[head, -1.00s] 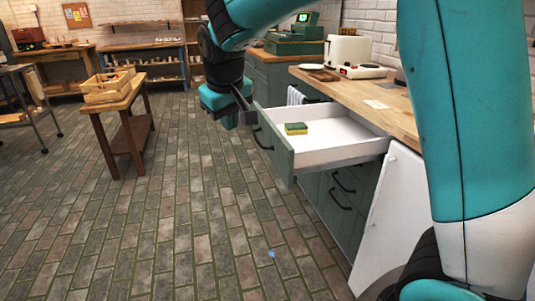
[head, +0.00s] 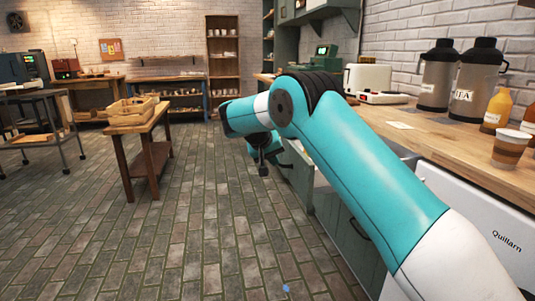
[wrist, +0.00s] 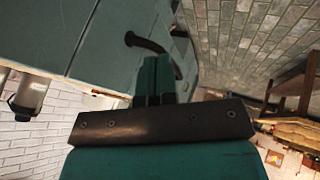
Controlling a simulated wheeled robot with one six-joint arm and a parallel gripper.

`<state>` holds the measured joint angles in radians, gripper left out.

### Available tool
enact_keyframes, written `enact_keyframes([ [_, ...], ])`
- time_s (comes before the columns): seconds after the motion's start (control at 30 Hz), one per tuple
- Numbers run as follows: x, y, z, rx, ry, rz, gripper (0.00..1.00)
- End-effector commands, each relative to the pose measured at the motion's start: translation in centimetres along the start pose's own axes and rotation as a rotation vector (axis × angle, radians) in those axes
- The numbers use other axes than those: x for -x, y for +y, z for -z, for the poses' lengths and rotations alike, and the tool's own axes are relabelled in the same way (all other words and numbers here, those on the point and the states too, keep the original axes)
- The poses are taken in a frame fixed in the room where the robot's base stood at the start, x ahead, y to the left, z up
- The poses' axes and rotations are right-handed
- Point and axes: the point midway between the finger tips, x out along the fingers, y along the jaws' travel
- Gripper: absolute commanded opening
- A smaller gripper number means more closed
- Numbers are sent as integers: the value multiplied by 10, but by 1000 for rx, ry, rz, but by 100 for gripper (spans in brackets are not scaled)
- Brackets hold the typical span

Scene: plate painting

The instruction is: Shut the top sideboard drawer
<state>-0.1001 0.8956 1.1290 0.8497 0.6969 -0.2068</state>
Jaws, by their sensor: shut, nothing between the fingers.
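The top sideboard drawer is mostly hidden behind my arm in the head view. Part of its green front (head: 298,172) shows just right of my gripper, with a sliver of white behind it, so it looks at least partly out; how far I cannot tell. My gripper (head: 263,168) hangs in front of this front, pointing down. In the wrist view, my gripper (wrist: 154,80) is shut and empty, close to a green front (wrist: 95,40) with a dark handle (wrist: 147,42). Whether the fingers touch it I cannot tell. The sponge seen earlier is hidden.
The wooden worktop (head: 450,145) carries two flasks (head: 470,85), a cup (head: 510,148) and a toaster (head: 371,80). A small wooden table (head: 140,130) with a crate stands at left.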

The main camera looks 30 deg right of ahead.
Motion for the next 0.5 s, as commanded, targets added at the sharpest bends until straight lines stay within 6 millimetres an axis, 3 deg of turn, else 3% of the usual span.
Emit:
enact_keyframes([
  [0.07, -17, 2, -1, -2, -1, -2, 0],
  [0.23, -25, 26, 0, -3, 1, 0, 0],
  [0.5, -29, 36, 0, 0, 1, 1, 0],
])
